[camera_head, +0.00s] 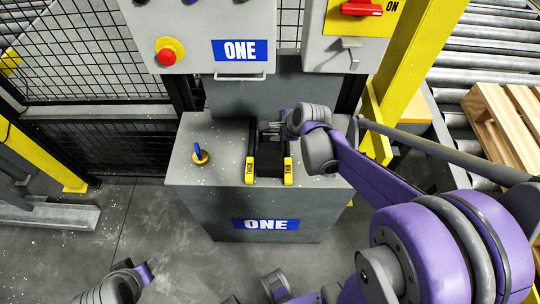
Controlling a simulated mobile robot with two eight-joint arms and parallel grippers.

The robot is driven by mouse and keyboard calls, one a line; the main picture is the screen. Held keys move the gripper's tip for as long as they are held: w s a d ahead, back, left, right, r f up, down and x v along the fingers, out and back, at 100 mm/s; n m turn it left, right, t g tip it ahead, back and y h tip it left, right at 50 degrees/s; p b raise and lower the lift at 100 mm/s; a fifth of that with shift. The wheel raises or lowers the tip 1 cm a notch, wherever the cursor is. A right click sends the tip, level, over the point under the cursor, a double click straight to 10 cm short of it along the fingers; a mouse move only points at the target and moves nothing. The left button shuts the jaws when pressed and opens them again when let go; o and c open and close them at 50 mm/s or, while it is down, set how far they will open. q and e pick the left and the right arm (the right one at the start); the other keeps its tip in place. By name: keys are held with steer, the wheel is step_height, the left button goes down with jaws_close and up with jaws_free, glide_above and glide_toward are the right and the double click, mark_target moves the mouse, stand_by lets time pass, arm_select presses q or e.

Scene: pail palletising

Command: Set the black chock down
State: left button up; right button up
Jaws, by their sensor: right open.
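The black chock (270,158) is a dark block on top of the grey cabinet (205,178), between two black bars with yellow front ends (249,172). My right gripper (270,131) is open at the back of the chock, its arm reaching in from the right. I cannot tell whether its fingers touch the chock. Parts of my left arm (115,287) show at the bottom left, but I cannot make out its gripper.
A blue-handled switch on a yellow base (200,154) stands on the cabinet, left of the bars. A panel with a red button (167,56) hangs behind. A yellow post (410,60), a roller conveyor (490,45) and a wooden pallet (505,125) are at the right.

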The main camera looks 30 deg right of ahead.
mark_target(270, 131)
steer(key=x, duration=0.4)
steer(key=shift+w+f, duration=0.15)
jaws_close()
stand_by(1.3)
